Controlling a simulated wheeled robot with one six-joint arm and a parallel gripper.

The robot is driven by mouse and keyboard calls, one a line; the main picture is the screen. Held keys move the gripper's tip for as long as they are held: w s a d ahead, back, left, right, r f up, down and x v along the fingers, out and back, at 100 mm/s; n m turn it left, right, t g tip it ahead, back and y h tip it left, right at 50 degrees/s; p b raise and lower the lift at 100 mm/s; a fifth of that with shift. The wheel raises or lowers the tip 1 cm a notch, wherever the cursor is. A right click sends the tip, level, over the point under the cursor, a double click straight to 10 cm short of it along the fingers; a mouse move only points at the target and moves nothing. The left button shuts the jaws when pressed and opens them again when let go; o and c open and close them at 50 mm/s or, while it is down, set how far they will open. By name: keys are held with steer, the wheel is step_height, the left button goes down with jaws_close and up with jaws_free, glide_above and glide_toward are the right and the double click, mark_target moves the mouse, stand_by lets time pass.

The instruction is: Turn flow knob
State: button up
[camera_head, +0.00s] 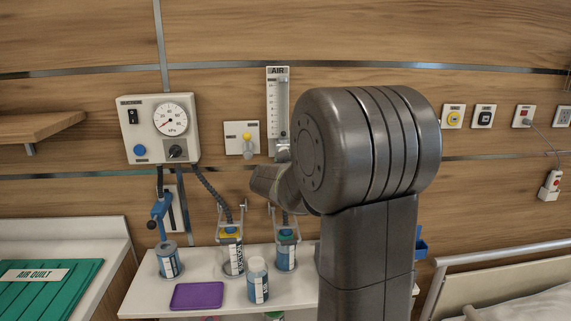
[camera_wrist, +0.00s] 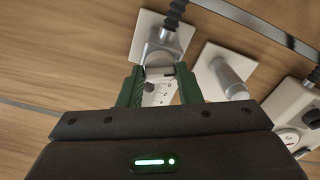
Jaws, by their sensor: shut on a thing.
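The AIR flowmeter (camera_head: 278,92), a clear scaled tube on a pale backing, is on the wood wall in the head view. My arm stands in front and to its right, covering part of its lower end, and hides my gripper there. In the wrist view the green fingers of my gripper (camera_wrist: 160,72) are on either side of the grey flow knob (camera_wrist: 158,60) and shut on it. A pale numbered scale (camera_wrist: 158,94) shows between the fingers. A wall plate (camera_wrist: 146,28) with a black hose is just beyond. The knob's turned angle cannot be told.
A suction box (camera_head: 160,128) with gauge and black knob is left of the flowmeter. A plate with a yellow-topped outlet (camera_head: 247,138) sits between them. Jars, a bottle (camera_head: 258,280) and a purple tray (camera_head: 197,295) are on the shelf below. A bed rail (camera_head: 500,254) is at right.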

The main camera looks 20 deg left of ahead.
steer(key=m+b, duration=0.8)
steer(key=m, duration=1.6)
steer(key=shift+f+b, duration=0.1)
steer(key=shift+b, duration=0.25)
steer(key=shift+m, duration=0.3)
steer(key=o, duration=1)
